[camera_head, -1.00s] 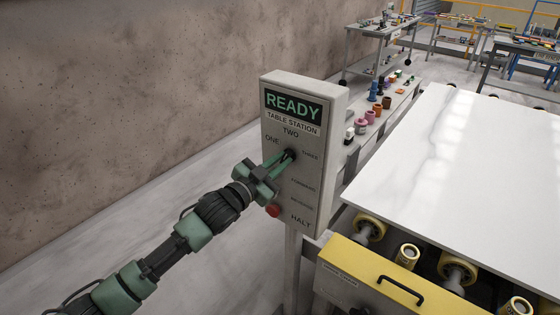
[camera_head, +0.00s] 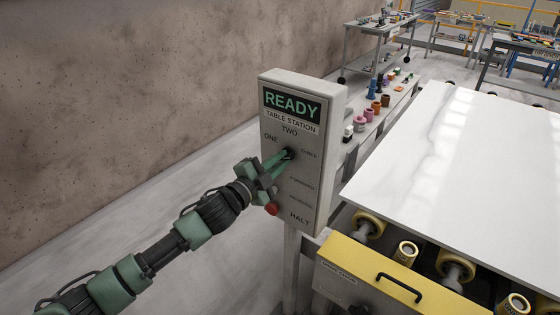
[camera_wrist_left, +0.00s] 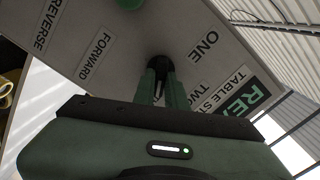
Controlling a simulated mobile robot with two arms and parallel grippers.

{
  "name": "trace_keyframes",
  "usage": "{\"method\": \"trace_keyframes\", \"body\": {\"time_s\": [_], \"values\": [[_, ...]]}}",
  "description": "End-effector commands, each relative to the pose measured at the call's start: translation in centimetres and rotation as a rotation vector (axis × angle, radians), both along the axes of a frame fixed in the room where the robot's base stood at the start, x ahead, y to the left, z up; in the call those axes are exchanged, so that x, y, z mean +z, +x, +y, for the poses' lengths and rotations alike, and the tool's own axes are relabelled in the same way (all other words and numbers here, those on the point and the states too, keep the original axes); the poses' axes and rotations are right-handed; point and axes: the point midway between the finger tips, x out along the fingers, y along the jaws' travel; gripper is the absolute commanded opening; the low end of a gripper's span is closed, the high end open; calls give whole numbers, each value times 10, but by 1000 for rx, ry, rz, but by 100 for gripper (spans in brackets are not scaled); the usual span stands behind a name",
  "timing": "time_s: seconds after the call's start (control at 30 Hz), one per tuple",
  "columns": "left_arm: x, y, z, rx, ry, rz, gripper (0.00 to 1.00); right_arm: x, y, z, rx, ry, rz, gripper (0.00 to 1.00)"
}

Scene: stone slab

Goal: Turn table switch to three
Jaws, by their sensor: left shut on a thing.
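The table station panel (camera_head: 310,210) is a grey upright box with a green READY display and the labels ONE, TWO and THREE around a dark switch knob (camera_head: 290,151). My left gripper (camera_head: 284,157) reaches in from the left, and its green fingers are shut on the knob. In the left wrist view, the dark fingertips (camera_wrist_left: 160,66) meet at the panel near ONE and TWO and largely hide the knob. Which label the knob points to cannot be told. My right gripper is not in view.
A red button (camera_head: 272,209) sits low on the panel near HALT. A white stone slab (camera_head: 450,170) lies on yellow rollers to the right. A yellow cover (camera_head: 370,280) with a black handle is in front. Small pots (camera_head: 370,115) stand behind the panel.

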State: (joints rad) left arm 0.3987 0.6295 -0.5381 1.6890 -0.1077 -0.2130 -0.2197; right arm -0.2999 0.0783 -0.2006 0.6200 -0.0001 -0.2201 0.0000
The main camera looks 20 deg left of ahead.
Motion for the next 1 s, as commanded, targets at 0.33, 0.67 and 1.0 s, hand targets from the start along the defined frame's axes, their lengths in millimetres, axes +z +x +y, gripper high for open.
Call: {"method": "trace_keyframes", "body": {"time_s": [0.33,0.67,1.0], "values": [[-3,0,0,2,15,2,0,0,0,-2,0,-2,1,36],[-2,0,0,1,13,0,35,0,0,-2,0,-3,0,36],[-5,-16,6,1,11,0,35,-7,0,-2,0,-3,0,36]]}}
